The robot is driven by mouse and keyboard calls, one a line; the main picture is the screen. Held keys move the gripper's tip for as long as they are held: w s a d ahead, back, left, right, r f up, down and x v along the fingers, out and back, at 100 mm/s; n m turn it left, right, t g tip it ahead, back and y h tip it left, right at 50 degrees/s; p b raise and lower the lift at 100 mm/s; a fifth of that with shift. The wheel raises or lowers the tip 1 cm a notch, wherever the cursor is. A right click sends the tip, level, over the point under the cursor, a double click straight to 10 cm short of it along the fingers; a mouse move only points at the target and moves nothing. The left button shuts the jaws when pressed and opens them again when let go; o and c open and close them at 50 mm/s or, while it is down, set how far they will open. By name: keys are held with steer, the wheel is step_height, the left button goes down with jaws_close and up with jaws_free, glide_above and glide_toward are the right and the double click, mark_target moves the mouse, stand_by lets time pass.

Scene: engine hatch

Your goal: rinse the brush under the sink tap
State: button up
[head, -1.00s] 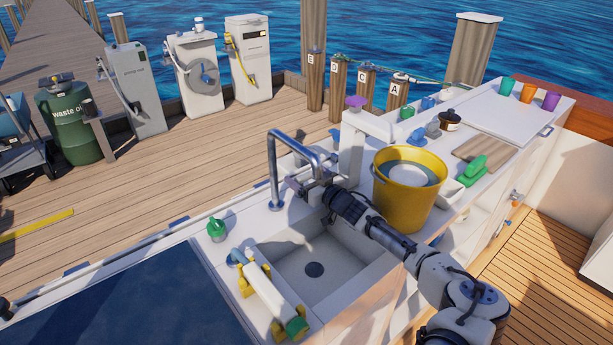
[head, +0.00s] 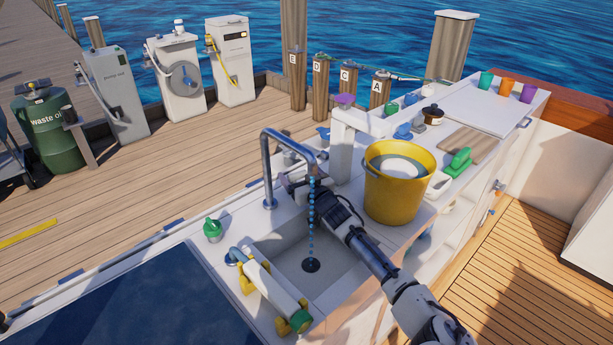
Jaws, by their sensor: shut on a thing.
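The sink tap (head: 266,165) is a bent metal pipe over the white sink (head: 335,268). A stream of blue drops (head: 311,225) falls from its spout towards the dark drain (head: 311,265). My gripper (head: 292,182) is at the spout, above the back of the basin, and the drops fall in front of it. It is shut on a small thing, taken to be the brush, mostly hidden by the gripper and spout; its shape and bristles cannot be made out.
A yellow bucket (head: 395,195) stands right of the sink, close to my arm. A white tube with green end and yellow clamps (head: 273,290) lies along the sink's left edge. A green knob (head: 212,229) is behind it. A green handled block (head: 459,161) lies by a wooden board (head: 474,144).

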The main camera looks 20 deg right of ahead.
steer(key=shift+d+r+m+h, duration=0.15)
steer(key=shift+m+h, duration=0.15)
steer(key=shift+h, duration=0.2)
steer(key=o, duration=1.2)
steer(key=shift+o, duration=0.2)
steer(key=shift+s, duration=0.1)
steer(key=shift+s, duration=0.45)
steer(key=s+d+b, duration=0.2)
steer(key=s+b, duration=0.1)
steer(key=s, duration=0.9)
steer(key=shift+s, duration=0.35)
